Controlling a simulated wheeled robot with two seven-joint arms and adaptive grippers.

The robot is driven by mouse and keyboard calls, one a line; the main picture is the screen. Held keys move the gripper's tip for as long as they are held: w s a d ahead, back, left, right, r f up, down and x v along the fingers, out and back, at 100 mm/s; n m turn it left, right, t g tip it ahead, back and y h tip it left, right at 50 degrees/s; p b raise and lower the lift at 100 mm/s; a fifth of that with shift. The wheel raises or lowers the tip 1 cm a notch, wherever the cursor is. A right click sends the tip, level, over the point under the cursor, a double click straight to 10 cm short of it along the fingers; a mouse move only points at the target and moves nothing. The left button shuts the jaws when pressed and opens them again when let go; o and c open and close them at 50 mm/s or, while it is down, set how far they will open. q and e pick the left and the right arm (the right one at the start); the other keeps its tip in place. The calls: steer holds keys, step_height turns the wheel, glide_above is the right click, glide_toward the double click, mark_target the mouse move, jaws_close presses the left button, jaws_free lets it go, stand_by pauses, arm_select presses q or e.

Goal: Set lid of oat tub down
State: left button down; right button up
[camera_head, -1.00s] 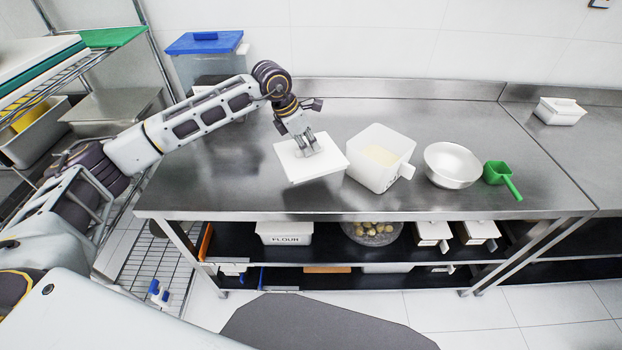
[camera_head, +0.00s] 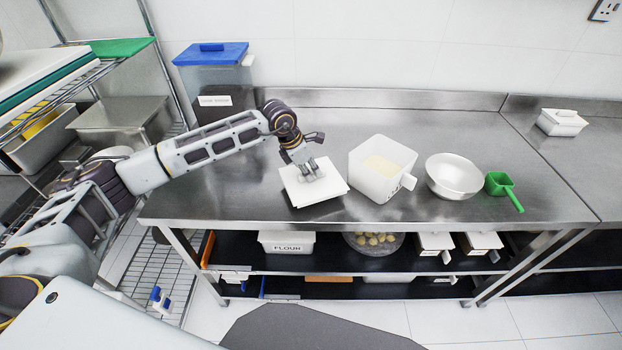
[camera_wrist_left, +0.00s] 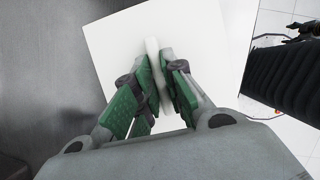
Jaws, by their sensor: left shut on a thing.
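The oat tub (camera_head: 361,179) is a white, open, square container with pale oats (camera_head: 382,167) in it, standing on the steel counter. Its lid (camera_head: 302,195) is a flat white square with a raised grip, left of the tub and near the counter's front edge. My left gripper (camera_head: 313,175) points down and is shut on the lid's grip. In the left wrist view the fingers (camera_wrist_left: 158,85) pinch the white grip across the middle of the lid (camera_wrist_left: 112,45). The lid is low over the counter; I cannot tell whether it touches. My right gripper does not show.
A blue-lidded bin (camera_head: 212,54) is at the back left. A white lidded box (camera_head: 562,123) is far right. The counter (camera_head: 230,185) is bare left of the lid.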

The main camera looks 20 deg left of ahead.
arm_select(q)
steer(key=shift+f, duration=0.1)
steer(key=shift+f+p, duration=0.3)
steer(key=shift+f, duration=1.45)
steer(key=shift+f, duration=0.15)
steer(key=c, duration=1.5)
jaws_free()
steer(key=shift+r, duration=0.25)
